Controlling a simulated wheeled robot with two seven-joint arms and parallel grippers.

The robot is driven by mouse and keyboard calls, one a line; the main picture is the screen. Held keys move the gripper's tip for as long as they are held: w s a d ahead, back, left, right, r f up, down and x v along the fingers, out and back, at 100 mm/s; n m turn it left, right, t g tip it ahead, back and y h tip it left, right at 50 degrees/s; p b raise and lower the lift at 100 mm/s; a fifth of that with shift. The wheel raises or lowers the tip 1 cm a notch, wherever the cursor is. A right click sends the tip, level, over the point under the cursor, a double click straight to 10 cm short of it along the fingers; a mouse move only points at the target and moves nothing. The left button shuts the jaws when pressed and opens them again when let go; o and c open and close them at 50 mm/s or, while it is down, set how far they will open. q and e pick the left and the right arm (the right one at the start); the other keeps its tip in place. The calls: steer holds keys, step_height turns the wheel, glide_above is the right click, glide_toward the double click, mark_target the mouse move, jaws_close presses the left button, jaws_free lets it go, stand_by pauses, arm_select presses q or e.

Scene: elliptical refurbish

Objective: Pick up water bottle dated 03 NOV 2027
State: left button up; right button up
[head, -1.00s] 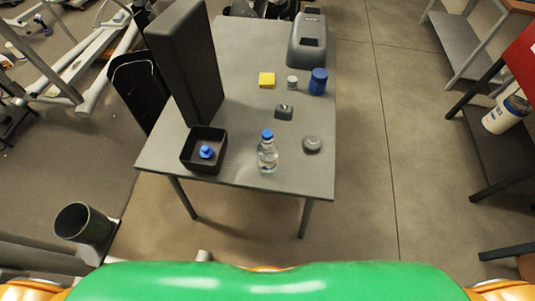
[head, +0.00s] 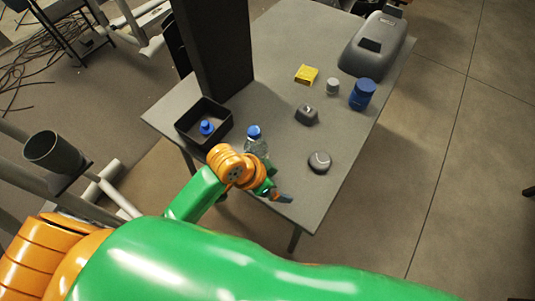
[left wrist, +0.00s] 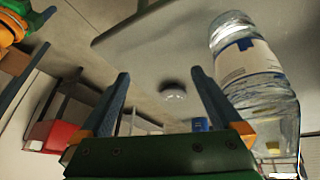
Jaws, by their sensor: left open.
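A clear water bottle with a blue cap (head: 254,146) stands near the front edge of the grey table (head: 330,185), partly hidden by my left arm. A bottle with a label also shows at the right of the left wrist view (left wrist: 252,75); no date can be read. Another blue-capped bottle (head: 206,127) stands in a black bin (head: 183,126) to the left. My left gripper (head: 282,197) is at the table's front edge, to the right of and nearer than the standing bottle. In the left wrist view its fingers (left wrist: 160,76) are apart and empty, with the bottle outside them. My right gripper is not seen.
A dark tall panel (head: 213,45) stands behind the bin. A dark round object (head: 319,162), a small dark block (head: 307,115), a yellow box (head: 306,74), a grey jar (head: 333,86) and a blue jar (head: 362,94) lie further right and back. A grey device (head: 375,50) is at the back.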

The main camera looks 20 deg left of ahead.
mark_target(250, 129)
arm_select(q)
steer(key=w+a+r+m+g+y, duration=0.1)
steer(key=w+a+r+m, duration=0.1)
steer(key=r+m, duration=0.1)
steer(key=w+a+r+m+g+y, duration=0.1)
steer(key=w+a+r+m, duration=0.2)
steer(key=r, duration=0.3)
steer(key=w+a+r+m+g+y, duration=0.1)
steer(key=w+a+r+m+y, duration=0.1)
steer(key=r, duration=0.3)
steer(key=shift+w+a+m, duration=0.15)
steer(key=shift+a+m, duration=0.2)
steer(key=shift+m, duration=0.25)
steer(key=shift+f, duration=0.2)
steer(key=f, duration=0.6)
steer(key=shift+d+f+p, duration=0.15)
steer(key=shift+d+p, duration=0.1)
steer(key=shift+p, duration=0.15)
jaws_close()
